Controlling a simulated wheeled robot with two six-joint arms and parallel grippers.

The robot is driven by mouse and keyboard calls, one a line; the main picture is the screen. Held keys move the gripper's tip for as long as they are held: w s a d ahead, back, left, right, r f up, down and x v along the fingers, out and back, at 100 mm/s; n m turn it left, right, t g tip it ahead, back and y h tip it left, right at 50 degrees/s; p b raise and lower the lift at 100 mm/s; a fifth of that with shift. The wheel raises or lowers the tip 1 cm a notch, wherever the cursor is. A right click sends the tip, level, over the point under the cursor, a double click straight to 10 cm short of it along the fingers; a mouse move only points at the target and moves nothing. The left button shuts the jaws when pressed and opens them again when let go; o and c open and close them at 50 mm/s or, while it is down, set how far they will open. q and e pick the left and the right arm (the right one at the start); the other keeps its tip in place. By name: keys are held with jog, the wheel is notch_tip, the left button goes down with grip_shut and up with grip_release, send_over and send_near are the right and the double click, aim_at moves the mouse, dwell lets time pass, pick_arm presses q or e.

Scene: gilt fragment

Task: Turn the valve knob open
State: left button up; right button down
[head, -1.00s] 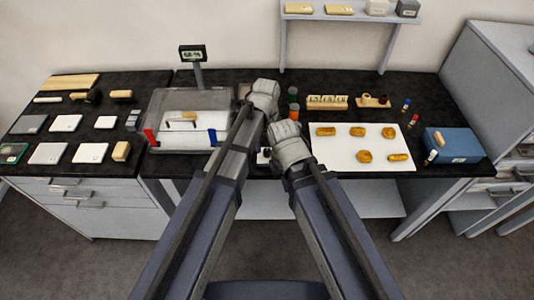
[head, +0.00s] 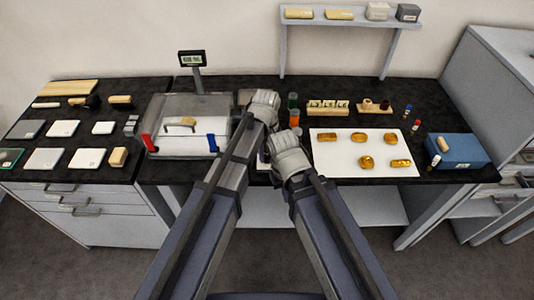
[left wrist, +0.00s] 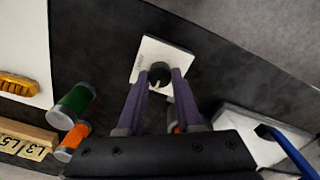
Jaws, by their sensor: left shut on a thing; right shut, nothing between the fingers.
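The valve knob (left wrist: 159,72) is small, round and black, with a light mark on it. It stands on a square white plate (left wrist: 148,52) in the left wrist view. My left gripper (left wrist: 166,80) has its two purple fingers on either side of the knob and is shut on it. In the head view my left gripper (head: 264,106) is the higher one, above the middle of the black bench, and the arms hide the knob. My right gripper (head: 289,156) is just below and right of it, near the bench's front edge. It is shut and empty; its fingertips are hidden.
A clear-lidded box (head: 180,112) stands left of my grippers. A blue box (head: 458,150) is farther right.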

pick_arm(q)
grip_shut()
jog(key=shift+m, duration=0.3)
jog(key=m, duration=0.3)
jog(key=shift+m, duration=0.3)
jog(key=m, duration=0.4)
jog(key=shift+m, duration=0.3)
jog(key=m, duration=0.4)
jog(key=shift+m, duration=2.5)
